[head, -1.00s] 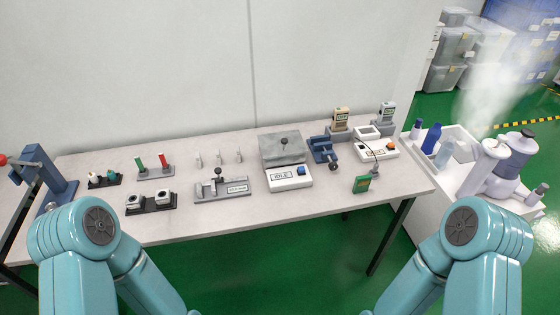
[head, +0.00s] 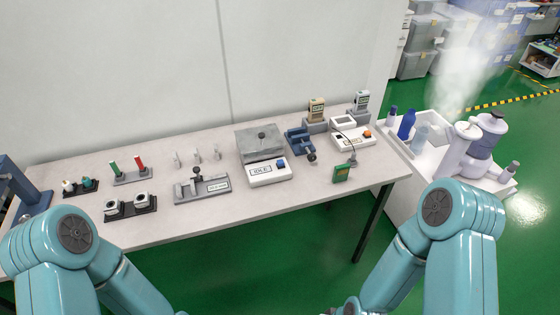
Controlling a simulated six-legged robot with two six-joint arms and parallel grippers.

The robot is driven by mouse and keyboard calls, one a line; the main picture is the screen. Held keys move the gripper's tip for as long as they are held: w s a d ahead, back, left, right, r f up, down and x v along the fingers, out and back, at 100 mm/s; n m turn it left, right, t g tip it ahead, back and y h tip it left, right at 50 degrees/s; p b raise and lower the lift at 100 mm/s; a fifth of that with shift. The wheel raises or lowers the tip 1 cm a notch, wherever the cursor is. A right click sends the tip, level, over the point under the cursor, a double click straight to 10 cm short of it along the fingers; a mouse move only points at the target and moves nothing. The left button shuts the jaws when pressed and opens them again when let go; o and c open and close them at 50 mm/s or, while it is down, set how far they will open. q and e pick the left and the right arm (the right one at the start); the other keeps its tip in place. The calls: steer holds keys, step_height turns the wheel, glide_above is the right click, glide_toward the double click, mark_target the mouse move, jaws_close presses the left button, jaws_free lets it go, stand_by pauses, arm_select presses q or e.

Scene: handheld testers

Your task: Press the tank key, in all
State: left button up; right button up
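No key marked as a tank key can be made out at this size. A white and grey-violet machine with a rounded tank-like body (head: 482,150) stands on the white side cart (head: 402,158) at the right, with pale mist rising above it. A white tester with an orange button (head: 367,133) stands at the right end of the table. A white box reading IDLE with a blue button (head: 281,164) stands near the table's middle. My two teal arms show at the lower left and lower right; both grippers are out of view.
The long grey table (head: 250,208) carries a blue vise (head: 299,141), a grey clamp fixture (head: 202,187), red and green pins, black-based holders and a green card (head: 341,174). Blue and white bottles (head: 407,124) stand on the cart. The table's front strip is clear.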

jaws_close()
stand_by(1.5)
